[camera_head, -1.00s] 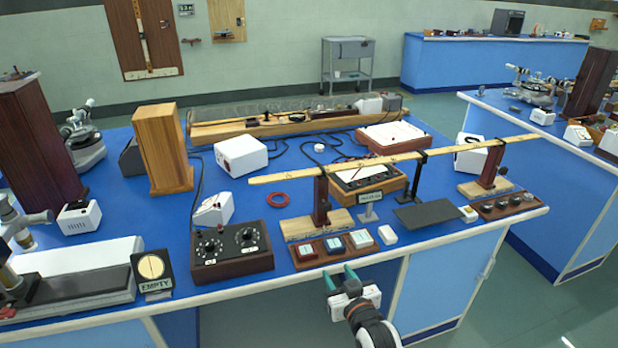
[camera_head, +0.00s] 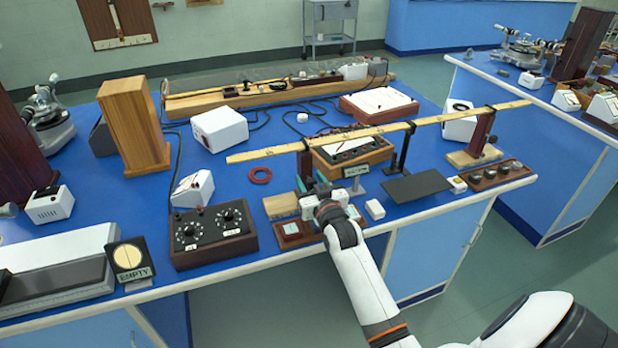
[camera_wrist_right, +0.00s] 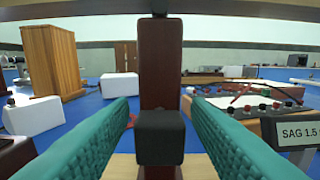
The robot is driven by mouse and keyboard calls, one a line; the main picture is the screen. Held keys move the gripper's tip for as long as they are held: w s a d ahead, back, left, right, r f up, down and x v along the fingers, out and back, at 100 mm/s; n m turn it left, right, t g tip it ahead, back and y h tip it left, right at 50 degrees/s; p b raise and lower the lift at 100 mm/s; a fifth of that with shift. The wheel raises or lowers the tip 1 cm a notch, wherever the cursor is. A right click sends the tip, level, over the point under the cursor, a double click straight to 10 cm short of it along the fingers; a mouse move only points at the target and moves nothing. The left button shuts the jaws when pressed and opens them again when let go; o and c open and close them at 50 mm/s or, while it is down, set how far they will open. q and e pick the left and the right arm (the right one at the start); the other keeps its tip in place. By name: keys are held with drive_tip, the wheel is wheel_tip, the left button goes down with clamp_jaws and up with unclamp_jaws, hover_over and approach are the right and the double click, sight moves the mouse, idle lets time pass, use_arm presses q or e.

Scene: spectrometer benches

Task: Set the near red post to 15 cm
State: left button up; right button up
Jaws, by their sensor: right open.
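The near red post (camera_head: 306,164) is a dark red upright on a pale wooden base (camera_head: 280,206), under the left part of a long wooden beam (camera_head: 365,133). My right gripper (camera_head: 311,183) is at this post, its green fingers spread. In the right wrist view the post (camera_wrist_right: 160,60) stands upright between the open fingers (camera_wrist_right: 160,112), with visible gaps on both sides. A black block (camera_wrist_right: 160,137) sits on its near face, low between the fingers. The gripper hides the post's lower part in the head view. My left gripper is out of view.
A second red post (camera_head: 482,132) holds the beam's right part. A black stand (camera_head: 403,148) is under the beam. A button panel (camera_head: 291,234) lies below my gripper; a dial box (camera_head: 213,235) is left of it. A small sign reads "SAG 1.5" (camera_wrist_right: 297,131).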

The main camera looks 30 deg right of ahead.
drive_tip(key=shift+w+d, duration=0.15)
drive_tip(key=shift+w, duration=0.5)
clamp_jaws()
drive_tip(key=shift+w+a+p, duration=0.2)
drive_tip(key=shift+w+a, duration=0.05)
drive_tip(key=shift+a, duration=0.85)
drive_tip(key=shift+w+a+p, duration=0.2)
drive_tip(key=shift+w+a, duration=0.05)
drive_tip(key=shift+a, duration=0.85)
drive_tip(key=shift+d, duration=0.15)
unclamp_jaws()
drive_tip(key=shift+s+d, duration=0.1)
drive_tip(key=shift+d, duration=0.05)
